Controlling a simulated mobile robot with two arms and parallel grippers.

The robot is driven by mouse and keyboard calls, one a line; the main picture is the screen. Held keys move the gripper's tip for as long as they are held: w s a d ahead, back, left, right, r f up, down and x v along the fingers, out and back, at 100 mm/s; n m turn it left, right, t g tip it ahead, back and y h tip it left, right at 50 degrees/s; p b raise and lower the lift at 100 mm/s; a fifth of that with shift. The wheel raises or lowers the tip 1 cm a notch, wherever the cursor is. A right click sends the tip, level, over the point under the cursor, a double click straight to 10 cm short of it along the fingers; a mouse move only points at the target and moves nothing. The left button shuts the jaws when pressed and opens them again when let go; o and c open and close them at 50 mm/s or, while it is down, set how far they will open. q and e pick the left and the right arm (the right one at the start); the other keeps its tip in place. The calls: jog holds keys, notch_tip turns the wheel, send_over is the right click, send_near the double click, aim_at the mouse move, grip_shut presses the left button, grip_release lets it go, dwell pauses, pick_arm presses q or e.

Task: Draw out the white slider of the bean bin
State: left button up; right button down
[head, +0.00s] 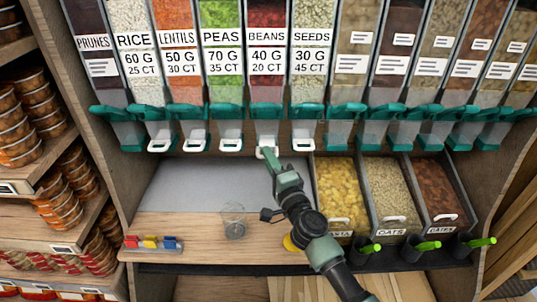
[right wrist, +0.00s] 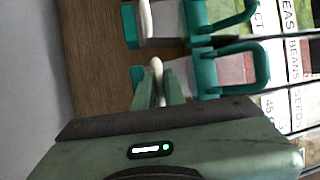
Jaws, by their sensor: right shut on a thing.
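The bean bin (head: 267,70) is a clear dispenser of dark red beans, labelled "BEANS 40 G 20 CT", with a teal spout. Its white slider (head: 267,140) sits at the bottom of the spout. My right gripper (head: 268,153) reaches up from below and is shut on this slider. In the right wrist view, the slider (right wrist: 157,68) shows as a white edge between the two green fingertips (right wrist: 160,88); the fingers partly hide it. How far the slider is out is hard to tell. My left gripper is not in view.
Pea (head: 231,70) and seed (head: 304,70) bins hang close on either side. A clear cup (head: 234,222) stands on the wooden counter below, left of my right arm. Coloured clips (head: 152,242) lie at left. Open bins of pasta (head: 338,185) and grains stand at right.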

jog(key=c, duration=1.6)
grip_release()
jog(key=shift+s+a+f, duration=0.15)
jog(key=shift+f, duration=0.1)
jog(key=shift+o, duration=0.6)
jog(key=shift+s+r, duration=0.25)
jog(key=v, duration=0.7)
jog(key=shift+s+p, duration=0.35)
